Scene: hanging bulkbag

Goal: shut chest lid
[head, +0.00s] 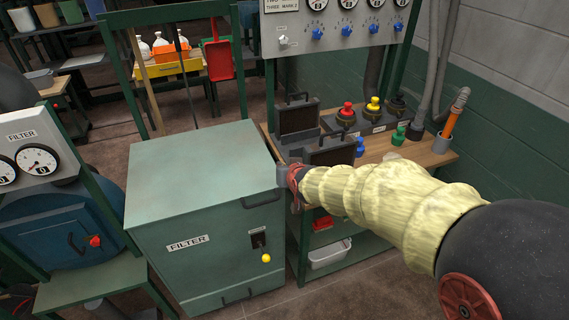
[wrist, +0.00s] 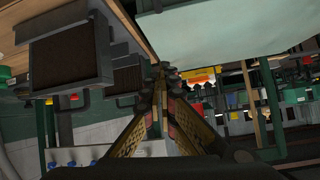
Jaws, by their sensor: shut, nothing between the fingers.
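The green chest (head: 215,245) with a FILTER label stands left of centre in the head view. Its lid (head: 195,165) lies flat across the top, and I see no clear gap along the front edge. A pale green surface, apparently the lid (wrist: 235,35), fills the upper right of the wrist view. My arm in its yellow sleeve reaches in from the right, and its end is at the chest's right edge. My gripper (wrist: 160,72) is shut and empty, its fingertips together close to the lid's edge. I cannot tell whether they touch it.
A wooden bench (head: 425,155) right of the chest carries dark boxes (head: 298,118) and red, yellow and green knobs. A gauge panel (head: 335,25) stands above it. A blue machine (head: 65,230) is at the left. A yellow-knobbed latch (head: 265,257) sticks out from the chest front.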

